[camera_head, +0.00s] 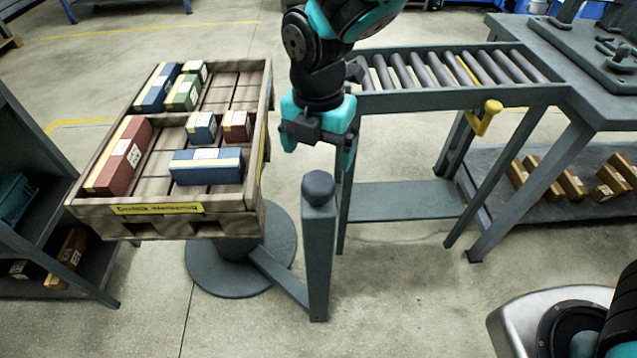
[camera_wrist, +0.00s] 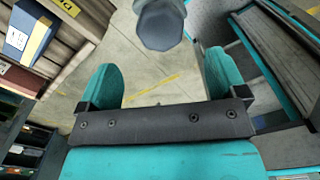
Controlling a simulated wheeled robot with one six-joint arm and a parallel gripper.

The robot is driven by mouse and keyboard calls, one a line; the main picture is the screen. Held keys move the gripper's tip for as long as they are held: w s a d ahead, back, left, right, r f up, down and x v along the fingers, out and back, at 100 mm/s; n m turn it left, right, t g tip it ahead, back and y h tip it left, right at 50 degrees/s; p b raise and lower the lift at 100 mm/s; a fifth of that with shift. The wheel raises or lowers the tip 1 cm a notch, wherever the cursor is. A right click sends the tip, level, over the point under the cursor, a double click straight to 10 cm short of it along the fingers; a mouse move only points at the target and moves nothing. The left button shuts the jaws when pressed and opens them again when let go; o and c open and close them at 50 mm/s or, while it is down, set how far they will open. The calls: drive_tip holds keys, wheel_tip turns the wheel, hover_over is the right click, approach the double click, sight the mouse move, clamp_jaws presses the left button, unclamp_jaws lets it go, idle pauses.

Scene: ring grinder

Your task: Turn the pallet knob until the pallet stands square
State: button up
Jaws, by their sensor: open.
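The pallet (camera_head: 218,206) is a wooden tray on a round grey turntable base (camera_head: 205,275), holding several red, blue and green boxes. It sits rotated, its front edge slanting in the head view. The pallet knob (camera_head: 318,186) is a dark grey faceted cap on top of a grey post (camera_head: 318,260) right of the pallet. My gripper (camera_head: 318,155) has teal fingers, is open and empty, and hangs above and behind the knob, apart from it. In the wrist view the knob (camera_wrist: 162,28) shows at the top, beyond the fingertips (camera_wrist: 160,75) and roughly centred between them.
A roller conveyor (camera_head: 450,72) with a yellow handle (camera_head: 484,117) stands to the right, joined to a grey workbench (camera_head: 590,85). A shelf (camera_head: 40,240) is at the left. An arm (camera_head: 265,275) joins the post to the base. Open floor lies in front.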

sight(319, 180)
wheel_tip(319, 180, down, 9)
drive_tip(key=shift+r, duration=0.1)
idle(0.3)
drive_tip(key=c, duration=0.9)
